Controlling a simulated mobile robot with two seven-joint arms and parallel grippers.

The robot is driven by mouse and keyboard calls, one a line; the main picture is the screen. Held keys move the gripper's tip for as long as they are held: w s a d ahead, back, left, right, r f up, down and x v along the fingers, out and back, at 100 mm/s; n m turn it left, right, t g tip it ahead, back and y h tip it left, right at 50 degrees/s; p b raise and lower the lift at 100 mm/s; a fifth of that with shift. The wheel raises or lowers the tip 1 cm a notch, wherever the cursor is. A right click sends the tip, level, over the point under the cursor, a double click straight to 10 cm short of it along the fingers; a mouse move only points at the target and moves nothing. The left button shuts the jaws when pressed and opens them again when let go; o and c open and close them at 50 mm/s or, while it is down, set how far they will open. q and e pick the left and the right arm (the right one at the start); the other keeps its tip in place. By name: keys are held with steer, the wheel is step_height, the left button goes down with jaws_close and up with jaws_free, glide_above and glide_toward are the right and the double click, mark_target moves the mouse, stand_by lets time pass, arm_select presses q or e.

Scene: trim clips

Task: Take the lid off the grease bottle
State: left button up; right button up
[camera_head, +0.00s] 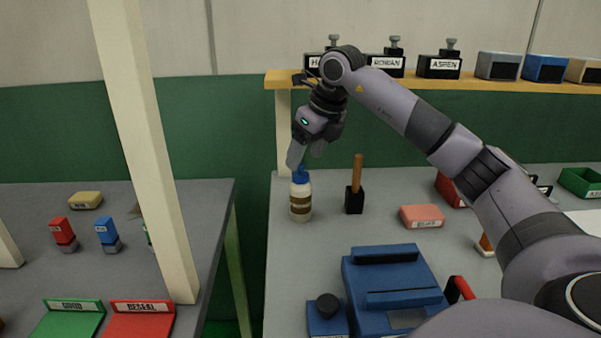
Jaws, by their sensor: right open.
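The grease bottle (301,203) stands upright at the left edge of the right-hand table, cream with a brown label. Its blue lid (301,174) sits on top of it. My right gripper (304,160) is right above the bottle, pointing down, with its jaws open and the fingertips at the lid's height. From this view I cannot tell whether a finger touches the lid. My left gripper does not show.
A mallet (355,190) with a black head stands just right of the bottle. A blue fixture (392,285) fills the table's front. A pink block (422,216) lies further right. A shelf (430,84) with labelled boxes runs behind. A cream post (145,150) stands at left.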

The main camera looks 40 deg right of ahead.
mark_target(302, 165)
steer(key=x, duration=0.4)
steer(key=shift+s+d+f, duration=0.1)
steer(key=shift+s, duration=0.05)
steer(key=c, duration=1.1)
step_height(302, 165, up, 20)
steer(key=p, duration=0.3)
